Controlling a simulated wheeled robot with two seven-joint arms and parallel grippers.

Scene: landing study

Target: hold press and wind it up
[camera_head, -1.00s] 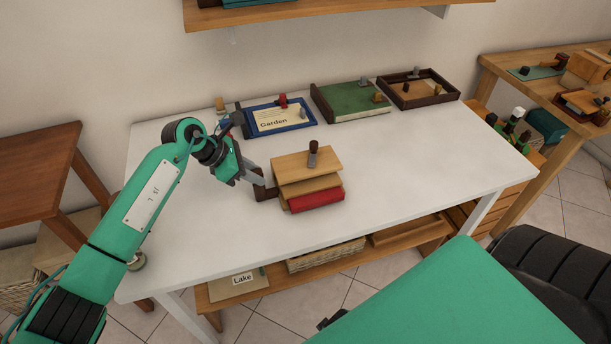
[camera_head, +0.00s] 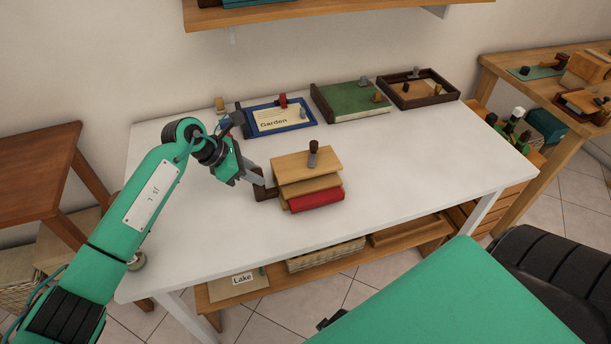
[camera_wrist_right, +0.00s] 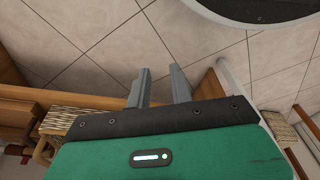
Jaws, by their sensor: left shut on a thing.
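The press (camera_head: 308,165) stands on the white table, left of its middle. It has light wooden boards, a dark upright knob (camera_head: 313,154) on top and a red roll or block (camera_head: 316,200) at its front. A dark brown part (camera_head: 265,193) juts from its left side. My left gripper (camera_head: 261,182) reaches in from the left and is shut on this dark part. The fingertips are small in the picture, so the exact grip is hard to see. My right gripper (camera_wrist_right: 160,72) is open and empty above the tiled floor in the right wrist view.
A blue-framed "Garden" board (camera_head: 281,119), a green board (camera_head: 352,100) and a dark tray (camera_head: 416,90) line the table's back. The white table (camera_head: 420,150) is clear right of the press. A wooden side table stands at the right.

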